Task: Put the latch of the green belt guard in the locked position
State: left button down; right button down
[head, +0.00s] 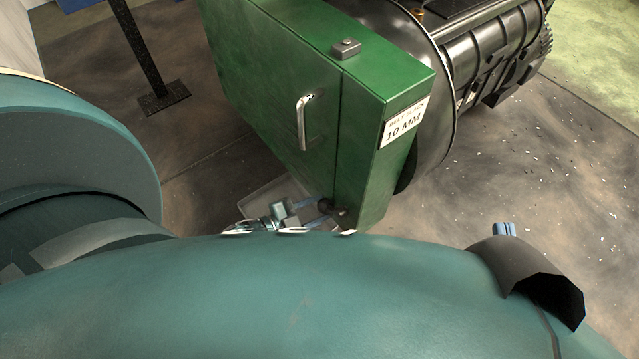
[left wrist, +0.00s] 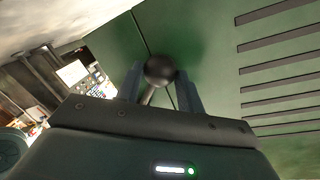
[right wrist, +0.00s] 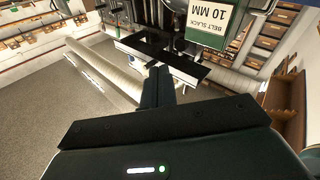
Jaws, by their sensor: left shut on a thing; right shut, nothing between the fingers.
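The green belt guard (head: 290,85) is a box with a door seam, a silver handle (head: 304,122) and a small metal block (head: 346,48) on top. Its latch (head: 338,210) is low on the guard, near the seam. In the left wrist view the latch's black ball knob (left wrist: 160,70) and short stem sit between my fingers, in front of the green panel. My left gripper (head: 322,206) is shut on the latch knob; it also shows in the left wrist view (left wrist: 160,88). My right gripper (right wrist: 157,86) is shut and empty, away from the guard; in the head view only its blue fingertips (head: 504,229) show.
A label (head: 403,125) reading 10 MM is on the guard's end face. A dark motor-like machine (head: 480,60) stands behind it. My teal arm covers the lower head view. Open floor lies right.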

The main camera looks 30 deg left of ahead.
pick_arm(q)
jog(key=shift+w+a+r+m+y+p, duration=0.1)
jog(key=shift+a+r+m+y+p, duration=0.25)
jog(key=shift+r+m+p, duration=0.7)
jog(key=shift+w+a+r+m+y+p, duration=0.1)
jog(key=shift+a+r+m+y+p, duration=0.25)
jog(key=shift+r+m+p, duration=0.7)
jog(key=shift+w+a+r+m+y+p, duration=0.15)
jog(key=shift+r+m+y+p, duration=0.45)
jog(key=shift+m, duration=0.9)
pick_arm(e)
jog(key=shift+d+f+m+g+h, duration=0.25)
jog(key=shift+d+m+g+h, duration=0.6)
jog(key=shift+g+h, duration=0.5)
pick_arm(q)
jog(key=shift+r, duration=0.1)
jog(key=c, duration=0.9)
grip_release()
jog(key=shift+s, duration=0.1)
jog(key=p+v, duration=0.2)
jog(key=v, duration=1.1)
jog(key=shift+a, duration=0.2)
pick_arm(e)
jog(key=shift+s+d+m+g+h, duration=0.35)
jog(key=shift+s+g+h, duration=0.1)
jog(key=shift+g, duration=0.6)
